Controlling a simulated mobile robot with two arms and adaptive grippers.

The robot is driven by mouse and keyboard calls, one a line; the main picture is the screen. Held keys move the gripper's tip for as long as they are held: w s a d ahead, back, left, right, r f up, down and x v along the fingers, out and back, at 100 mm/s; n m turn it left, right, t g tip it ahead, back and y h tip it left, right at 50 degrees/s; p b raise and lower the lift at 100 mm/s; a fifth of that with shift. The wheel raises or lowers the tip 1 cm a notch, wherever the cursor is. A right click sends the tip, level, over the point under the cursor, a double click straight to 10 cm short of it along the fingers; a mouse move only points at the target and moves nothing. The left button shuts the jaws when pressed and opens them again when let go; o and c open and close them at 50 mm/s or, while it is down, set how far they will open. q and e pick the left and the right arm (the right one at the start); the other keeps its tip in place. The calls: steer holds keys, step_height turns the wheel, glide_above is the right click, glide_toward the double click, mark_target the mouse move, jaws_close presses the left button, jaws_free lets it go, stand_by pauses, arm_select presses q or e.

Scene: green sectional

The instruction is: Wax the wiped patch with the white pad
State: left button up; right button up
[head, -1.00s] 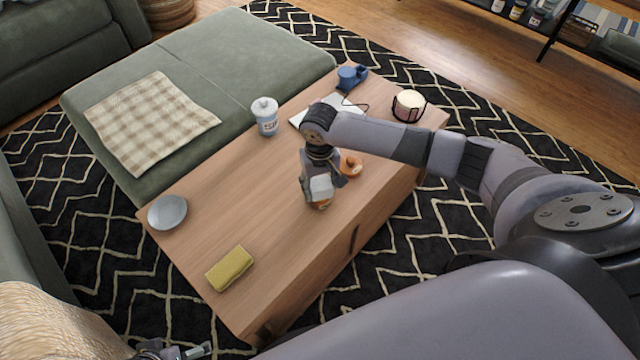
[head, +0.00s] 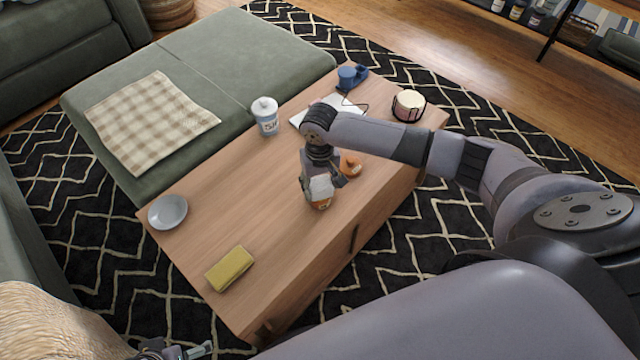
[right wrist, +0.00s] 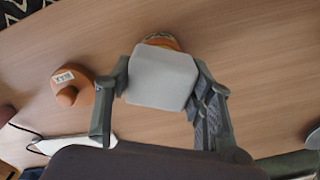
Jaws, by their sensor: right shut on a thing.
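My right gripper (head: 318,186) is shut on the white pad (head: 320,187), low over the middle of the wooden table (head: 215,215). In the right wrist view the pad (right wrist: 162,78) sits between the two fingers (right wrist: 160,88). An orange object (right wrist: 161,40) shows just past the pad's edge, mostly hidden by it; I cannot tell whether they touch. An orange knobbed piece with a pale label (head: 350,164) lies beside the gripper. No wiped patch stands out on the wood. Part of my left gripper (head: 180,351) shows at the bottom left edge; its fingers are unclear.
A white lidded jar (head: 265,116), papers (head: 345,106), a blue tape dispenser (head: 351,77) and a candle (head: 408,105) stand farther back. The wood between sponge and gripper is clear.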

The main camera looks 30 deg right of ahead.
arm_select(q)
steer(key=shift+f, duration=0.35)
arm_select(e)
steer(key=shift+s+f, duration=0.1)
arm_select(q)
steer(key=shift+w+r, duration=0.1)
steer(key=shift+r, duration=0.15)
stand_by(0.5)
